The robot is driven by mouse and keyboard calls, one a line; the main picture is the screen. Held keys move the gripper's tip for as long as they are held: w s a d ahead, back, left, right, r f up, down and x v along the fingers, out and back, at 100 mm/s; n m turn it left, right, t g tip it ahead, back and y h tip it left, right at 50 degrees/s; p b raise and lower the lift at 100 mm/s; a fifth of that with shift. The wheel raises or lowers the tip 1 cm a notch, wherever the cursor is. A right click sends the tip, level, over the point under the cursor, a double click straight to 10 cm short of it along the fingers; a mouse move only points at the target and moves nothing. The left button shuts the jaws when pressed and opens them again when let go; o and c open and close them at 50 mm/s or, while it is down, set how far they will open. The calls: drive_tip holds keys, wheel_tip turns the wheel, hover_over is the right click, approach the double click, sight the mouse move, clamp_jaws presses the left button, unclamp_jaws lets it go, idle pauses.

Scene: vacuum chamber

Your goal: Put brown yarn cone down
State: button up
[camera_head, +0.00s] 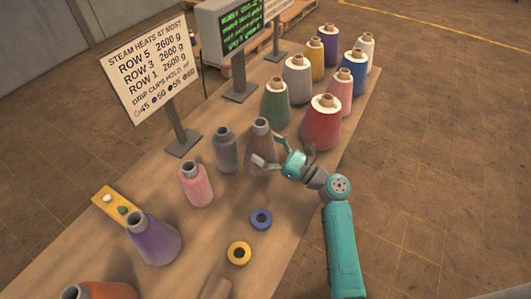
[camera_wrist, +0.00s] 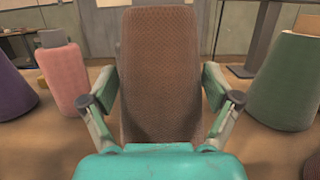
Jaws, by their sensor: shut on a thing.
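The brown yarn cone (camera_head: 262,140) stands upright at the middle of the table in the head view, between a grey cone and a green cone. It fills the centre of the wrist view (camera_wrist: 160,70). My gripper (camera_head: 268,163) reaches it from the right, and its two fingers lie along both sides of the cone (camera_wrist: 160,105). The gripper is shut on the brown cone. The cone's base is partly hidden by my gripper, so I cannot tell whether it touches the table.
A grey cone (camera_head: 226,150) and pink cone (camera_head: 195,185) stand to the left; a green cone (camera_head: 275,104) and red cone (camera_head: 321,125) stand close behind. A purple cone (camera_head: 153,240), a blue ring (camera_head: 261,219) and a yellow ring (camera_head: 239,253) are nearer. A sign (camera_head: 152,62) stands left.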

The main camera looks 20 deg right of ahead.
drive_tip(key=shift+f, duration=1.4)
drive_tip(key=o, duration=1.3)
drive_tip(key=shift+f, duration=0.15)
drive_tip(key=shift+c, duration=0.2)
drive_tip(key=v, duration=1.2)
drive_tip(key=shift+s, duration=0.1)
